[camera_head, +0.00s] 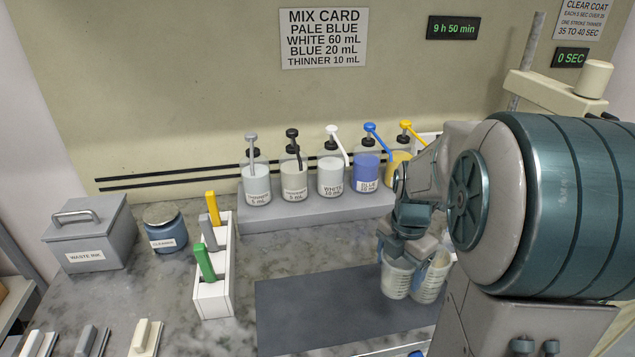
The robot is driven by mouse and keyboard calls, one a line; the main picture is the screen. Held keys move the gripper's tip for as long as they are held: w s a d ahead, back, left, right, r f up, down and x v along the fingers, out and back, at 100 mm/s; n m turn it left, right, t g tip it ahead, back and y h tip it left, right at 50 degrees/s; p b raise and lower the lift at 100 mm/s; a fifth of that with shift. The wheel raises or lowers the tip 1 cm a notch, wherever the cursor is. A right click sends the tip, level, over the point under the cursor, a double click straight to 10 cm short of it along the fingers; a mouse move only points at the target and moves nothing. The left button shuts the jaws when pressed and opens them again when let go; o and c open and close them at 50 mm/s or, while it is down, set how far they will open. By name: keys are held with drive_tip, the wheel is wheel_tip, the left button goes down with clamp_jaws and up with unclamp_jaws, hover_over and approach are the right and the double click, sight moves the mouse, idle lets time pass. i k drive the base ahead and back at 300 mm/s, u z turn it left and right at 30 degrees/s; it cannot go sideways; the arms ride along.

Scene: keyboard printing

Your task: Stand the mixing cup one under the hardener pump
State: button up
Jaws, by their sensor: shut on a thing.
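Two clear mixing cups stand close together beneath my gripper at the right of the dark mat: a left cup (396,278) and a right cup (431,280). My gripper (408,246) is shut at the rim of the left cup; its fingertips are partly hidden. I cannot tell which cup is cup one, or whether the held cup touches the mat. Several pump bottles stand on a grey stepped rack. The second from left, with a black pump (294,172), seems to be the hardener, but its small label is hard to read.
The rack's front ledge (300,215) is clear below the bottles. The dark mat (320,312) has free room left of the cups. A white holder (213,300) with coloured tools, a blue cleaner jar (166,232) and a waste ink box (88,240) stand left.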

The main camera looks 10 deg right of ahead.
sight(304, 243)
drive_tip(key=k, duration=1)
